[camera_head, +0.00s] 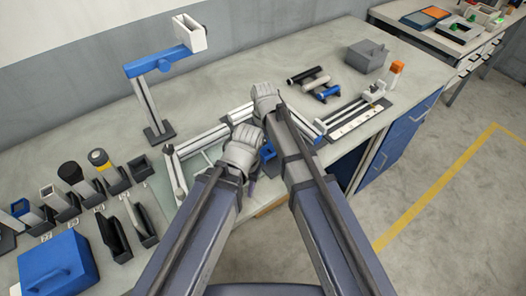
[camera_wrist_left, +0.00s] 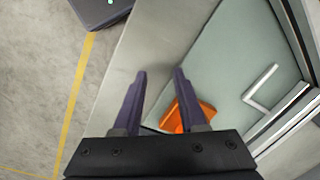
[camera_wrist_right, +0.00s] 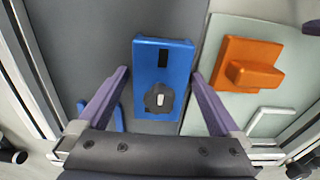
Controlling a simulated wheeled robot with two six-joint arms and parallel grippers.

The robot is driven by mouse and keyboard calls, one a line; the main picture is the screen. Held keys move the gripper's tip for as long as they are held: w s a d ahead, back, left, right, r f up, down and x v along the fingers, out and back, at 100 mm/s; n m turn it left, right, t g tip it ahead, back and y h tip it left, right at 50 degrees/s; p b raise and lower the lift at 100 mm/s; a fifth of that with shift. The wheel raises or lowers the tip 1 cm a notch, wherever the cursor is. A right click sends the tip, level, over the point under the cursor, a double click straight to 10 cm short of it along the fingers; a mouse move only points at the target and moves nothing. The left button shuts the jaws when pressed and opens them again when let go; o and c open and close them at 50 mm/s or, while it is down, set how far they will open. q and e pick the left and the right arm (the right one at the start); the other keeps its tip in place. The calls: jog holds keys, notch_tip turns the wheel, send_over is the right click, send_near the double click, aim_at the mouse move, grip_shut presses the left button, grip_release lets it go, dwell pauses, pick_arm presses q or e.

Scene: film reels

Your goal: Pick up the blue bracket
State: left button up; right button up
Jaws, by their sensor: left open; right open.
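The blue bracket (camera_wrist_right: 178,60) is a flat blue block with a black slot and a dark round knob. It lies on a grey surface in the right wrist view. My right gripper (camera_wrist_right: 160,73) is open, with one finger on each side of it; I cannot tell whether they touch it. In the head view a bit of blue (camera_head: 268,153) shows between my arms, mostly hidden by them. My left gripper (camera_wrist_left: 158,71) is open and empty over the bench's front edge, with an orange block (camera_wrist_left: 196,108) near its right finger.
The orange block also shows in the right wrist view (camera_wrist_right: 245,62), on a pale panel right of the bracket. Metal rails (camera_head: 176,172) frame this area. A tall stand with a blue arm (camera_head: 155,64) rises at the back left. Several holders and a blue box (camera_head: 58,268) stand at left.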

jog(key=shift+c, duration=0.4)
grip_shut()
dwell(0.4)
pick_arm(q)
jog(key=shift+r, duration=0.1)
pick_arm(e)
jog(key=shift+r, duration=0.1)
pick_arm(q)
notch_tip(320, 180, up, 10)
jog(key=p, duration=1)
pick_arm(e)
notch_tip(320, 180, up, 10)
jog(key=shift+f, duration=0.1)
